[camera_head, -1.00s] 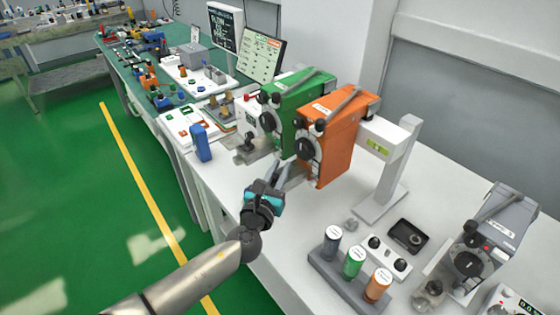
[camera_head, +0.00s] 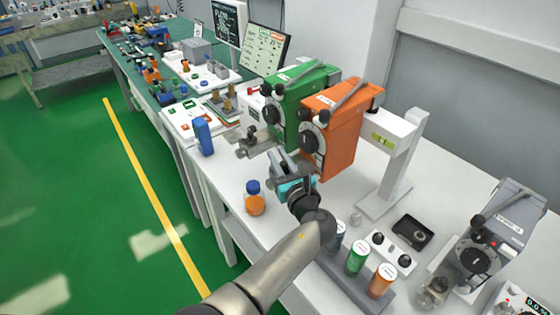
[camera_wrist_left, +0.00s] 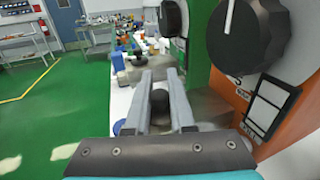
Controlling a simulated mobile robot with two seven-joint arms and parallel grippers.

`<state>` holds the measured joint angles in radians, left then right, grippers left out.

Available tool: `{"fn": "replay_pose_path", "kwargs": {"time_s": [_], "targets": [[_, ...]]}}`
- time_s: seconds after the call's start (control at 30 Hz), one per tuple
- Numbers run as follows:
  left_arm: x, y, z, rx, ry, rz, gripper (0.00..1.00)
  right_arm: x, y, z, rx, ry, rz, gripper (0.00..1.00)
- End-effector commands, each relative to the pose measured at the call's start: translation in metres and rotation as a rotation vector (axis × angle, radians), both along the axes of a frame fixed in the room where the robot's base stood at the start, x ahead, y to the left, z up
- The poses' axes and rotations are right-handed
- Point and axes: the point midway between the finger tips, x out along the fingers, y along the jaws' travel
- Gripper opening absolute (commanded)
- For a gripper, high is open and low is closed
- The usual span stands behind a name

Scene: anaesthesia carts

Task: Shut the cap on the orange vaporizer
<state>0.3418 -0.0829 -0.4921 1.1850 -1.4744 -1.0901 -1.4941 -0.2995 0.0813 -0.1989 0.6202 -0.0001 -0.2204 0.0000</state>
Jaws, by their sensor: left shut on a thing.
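The orange vaporizer (camera_head: 340,138) stands on the bench, with a black dial (camera_wrist_left: 250,32) on its front. My left gripper (camera_head: 277,160) is in front of its lower left side. In the left wrist view the fingers (camera_wrist_left: 158,88) are shut on a small black cap (camera_wrist_left: 158,108) low beside the vaporizer's front. The fingers and wrist hide most of the cap's mount, so I cannot tell how far the cap is closed. My right gripper is not in view.
The green vaporizer (camera_head: 300,92) stands close on the left of the orange one. An orange bottle with a blue cap (camera_head: 254,200) stands near the bench's front edge. A rack of coloured bottles (camera_head: 356,259) and a grey vaporizer (camera_head: 495,235) are to the right.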

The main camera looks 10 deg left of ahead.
Motion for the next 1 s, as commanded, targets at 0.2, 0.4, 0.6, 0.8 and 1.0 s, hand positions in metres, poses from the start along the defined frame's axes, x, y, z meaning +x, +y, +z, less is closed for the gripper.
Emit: {"fn": "replay_pose_path", "kwargs": {"time_s": [0.2,0.4,0.6,0.8,1.0], "targets": [[0.0007,0.001,0.001,0.0,0.0,0.023,0.0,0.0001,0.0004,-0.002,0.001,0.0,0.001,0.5],[0.0005,0.001,0.0012,0.0,0.0,0.024,0.0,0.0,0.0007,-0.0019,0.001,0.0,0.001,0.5],[0.0005,0.0009,0.0011,0.0,0.0,0.023,0.3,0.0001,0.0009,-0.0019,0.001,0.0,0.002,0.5],[0.0003,0.0008,0.0007,-0.001,0.0,0.022,0.52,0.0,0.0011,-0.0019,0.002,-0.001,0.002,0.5],[0.0002,0.0006,0.0003,-0.001,0.0,0.022,0.52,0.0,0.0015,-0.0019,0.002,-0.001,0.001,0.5]]}}
